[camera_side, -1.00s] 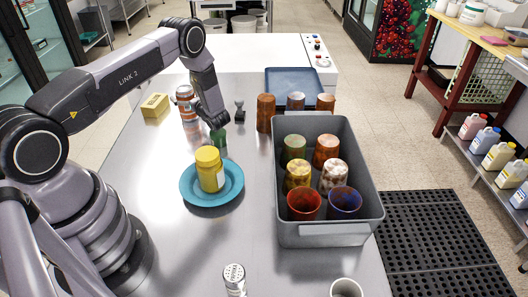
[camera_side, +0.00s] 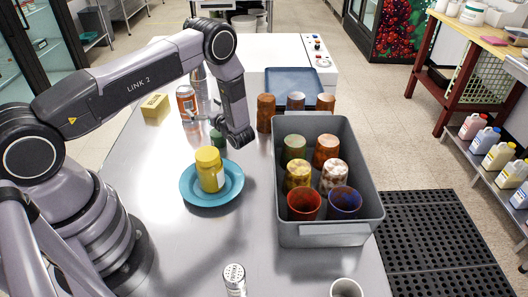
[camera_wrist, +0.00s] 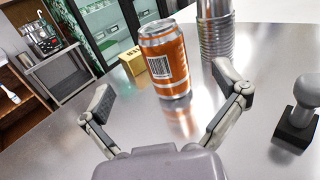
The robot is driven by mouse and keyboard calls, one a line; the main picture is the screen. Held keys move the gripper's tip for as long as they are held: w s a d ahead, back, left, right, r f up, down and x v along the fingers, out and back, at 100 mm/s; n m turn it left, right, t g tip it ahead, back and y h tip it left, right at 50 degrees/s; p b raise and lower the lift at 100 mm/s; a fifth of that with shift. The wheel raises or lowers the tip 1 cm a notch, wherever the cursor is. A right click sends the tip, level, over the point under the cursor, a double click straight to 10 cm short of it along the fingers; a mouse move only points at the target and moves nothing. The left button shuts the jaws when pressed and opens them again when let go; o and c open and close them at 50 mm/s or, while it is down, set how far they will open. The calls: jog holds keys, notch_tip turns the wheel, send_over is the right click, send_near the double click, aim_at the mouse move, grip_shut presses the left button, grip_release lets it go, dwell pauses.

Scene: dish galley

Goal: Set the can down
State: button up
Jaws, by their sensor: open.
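The can (camera_side: 186,103) is orange with a silver top and stands upright on the steel table, towards the back left. In the wrist view the can (camera_wrist: 165,62) shows a white barcode label and its reflection on the table. My gripper (camera_wrist: 164,88) is open and empty. Its two fingers are spread wide in the wrist view, with the can beyond them and a gap of bare table between. In the side view my arm hides most of the fingers.
A stack of metal cups (camera_wrist: 216,30) stands right beside the can. A yellow block (camera_side: 155,105) is left of it, and a tamper (camera_wrist: 300,112) is at the right of the wrist view.

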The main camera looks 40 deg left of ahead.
jog(key=s+d+r+n+g+h, duration=0.35)
jog(key=s+r+n, duration=0.2)
jog(key=r, duration=0.65)
jog(key=s+d+r+n+g+h, duration=0.2)
jog(key=s+r+n+h, duration=0.3)
jog(key=r, duration=0.7)
jog(key=s+d+r+n+t+h, duration=0.4)
jog(key=s+d, duration=0.3)
jog(key=s, duration=0.2)
jog(key=s+d+r+n+t+h, duration=0.4)
jog(key=s+d+r+t+h, duration=0.1)
jog(key=s+d, duration=0.3)
jog(key=shift+s+d, duration=0.15)
jog(key=shift+s, duration=0.35)
